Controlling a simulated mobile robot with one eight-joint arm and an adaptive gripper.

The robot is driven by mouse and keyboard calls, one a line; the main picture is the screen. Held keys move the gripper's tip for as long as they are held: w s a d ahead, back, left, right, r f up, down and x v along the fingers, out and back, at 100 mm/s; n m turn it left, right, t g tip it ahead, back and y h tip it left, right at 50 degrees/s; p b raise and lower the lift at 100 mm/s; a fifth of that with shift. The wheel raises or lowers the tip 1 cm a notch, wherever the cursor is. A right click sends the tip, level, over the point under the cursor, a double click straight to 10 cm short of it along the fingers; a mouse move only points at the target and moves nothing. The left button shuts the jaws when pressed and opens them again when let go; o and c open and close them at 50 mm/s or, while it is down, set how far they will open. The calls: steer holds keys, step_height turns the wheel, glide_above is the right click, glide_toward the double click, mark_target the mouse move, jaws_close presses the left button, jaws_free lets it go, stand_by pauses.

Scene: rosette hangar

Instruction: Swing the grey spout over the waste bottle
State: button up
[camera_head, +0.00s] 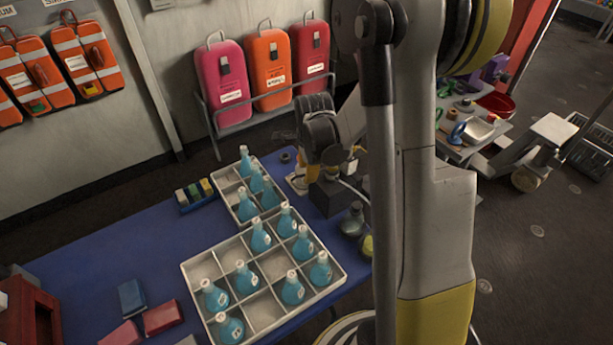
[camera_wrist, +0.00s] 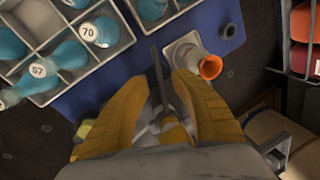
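My gripper (camera_wrist: 163,86) has its two yellow fingers spread apart in the wrist view. A thin grey bar, seemingly the grey spout (camera_wrist: 157,72), runs between the fingers, with no clear contact on either side. A pale bottle with an orange mouth (camera_wrist: 210,67), possibly the waste bottle, stands on a light square base to the right of the fingertips. The spout's tip points up the picture, left of this bottle, not over its mouth. In the head view my gripper (camera_head: 316,172) is low over the table's far right corner, beside a dark box (camera_head: 333,197); the spout is not clear there.
White divided trays (camera_head: 190,268) with several blue flasks (camera_head: 246,278) stand on the blue table (camera_head: 100,250), close left of my gripper. A dark flask (camera_head: 353,221) stands at the right edge. Coloured cases (camera_head: 270,70) stand in a rack behind.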

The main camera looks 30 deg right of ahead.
steer(key=shift+w+f, duration=0.15)
steer(key=shift+f, duration=0.45)
jaws_close()
